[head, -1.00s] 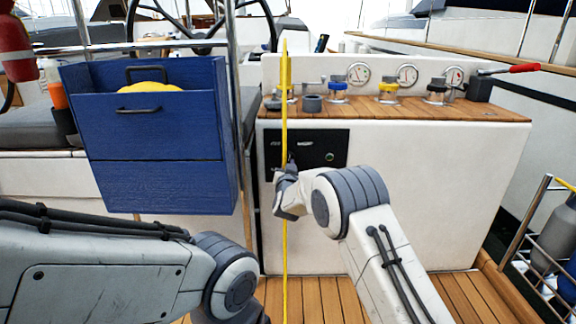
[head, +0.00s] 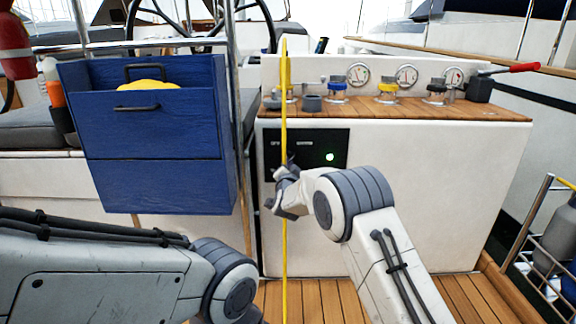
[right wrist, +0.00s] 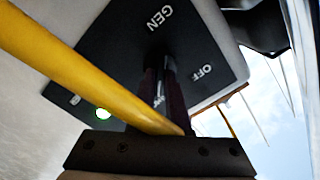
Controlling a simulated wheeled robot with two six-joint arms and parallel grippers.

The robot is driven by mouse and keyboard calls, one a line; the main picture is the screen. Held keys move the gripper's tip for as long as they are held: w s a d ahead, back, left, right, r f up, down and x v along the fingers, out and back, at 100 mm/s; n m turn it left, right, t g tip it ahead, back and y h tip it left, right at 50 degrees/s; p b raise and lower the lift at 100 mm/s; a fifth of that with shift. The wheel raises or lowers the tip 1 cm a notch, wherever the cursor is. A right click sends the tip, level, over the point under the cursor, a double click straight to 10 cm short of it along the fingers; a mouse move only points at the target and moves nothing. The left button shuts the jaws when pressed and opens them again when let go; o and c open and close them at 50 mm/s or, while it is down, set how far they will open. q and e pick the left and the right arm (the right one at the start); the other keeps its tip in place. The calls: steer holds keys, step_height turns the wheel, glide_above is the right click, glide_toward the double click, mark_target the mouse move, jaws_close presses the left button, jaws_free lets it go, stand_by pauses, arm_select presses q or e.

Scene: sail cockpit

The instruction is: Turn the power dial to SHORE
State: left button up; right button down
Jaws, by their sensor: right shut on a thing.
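The black power panel (head: 310,142) is on the front of the white cockpit console. Its small round lamp (head: 330,157) glows green, and it also shows lit in the right wrist view (right wrist: 103,113). My right gripper (head: 289,170) is at the panel's lower left, shut on the power dial (right wrist: 159,84). The dial is mostly hidden between the fingers. GEN and OFF are readable in the right wrist view; SHORE is not readable, and I cannot tell where the dial points. My left gripper is out of view.
A thin yellow line (head: 284,100) runs upright in front of the panel and crosses close to my right gripper. A blue box (head: 160,180) hangs at the left. A bottle rack (head: 530,235) stands at the right.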

steer(key=shift+a, duration=0.15)
steer(key=c, duration=0.9)
jaws_free()
steer(key=s+p, duration=0.3)
steer(key=s, duration=0.7)
steer(key=shift+s+p, duration=0.25)
steer(key=shift+p, duration=0.05)
